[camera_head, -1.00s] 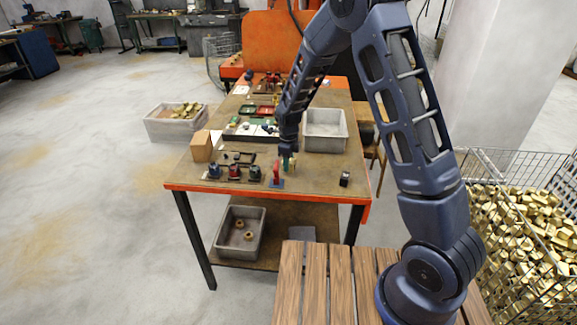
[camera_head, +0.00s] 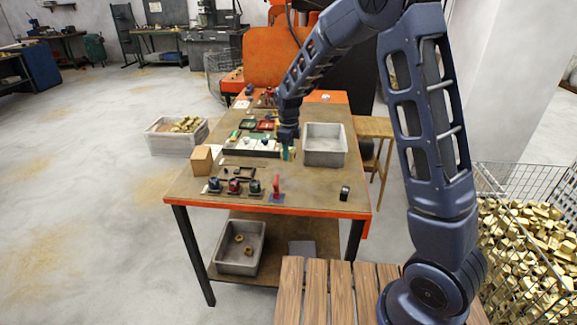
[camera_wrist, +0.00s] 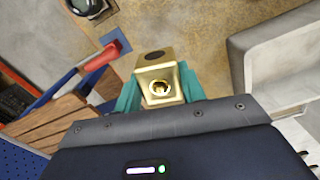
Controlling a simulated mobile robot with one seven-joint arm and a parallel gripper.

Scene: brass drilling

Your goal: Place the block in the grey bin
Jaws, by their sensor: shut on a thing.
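My gripper (camera_head: 288,153) has teal fingers and hangs over the worktable, just left of a grey bin. In the wrist view my gripper (camera_wrist: 160,88) is shut on a brass block (camera_wrist: 153,71) with a round hole in the face toward the camera and a dark round spot on another face. In the head view the block is too small to make out between the fingers. The grey bin (camera_head: 325,159) stands on the tabletop and looks empty. Its pale wall also shows at the right of the wrist view (camera_wrist: 291,62), apart from the block.
A red clamp-like item on a blue pad (camera_head: 277,197), a small dark item (camera_head: 345,192) and several dark fixtures (camera_head: 234,187) stand near the table's front edge. A cardboard box (camera_head: 202,160) is at the left. Other grey containers are on the lower shelf (camera_head: 222,268) and floor (camera_head: 163,145).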

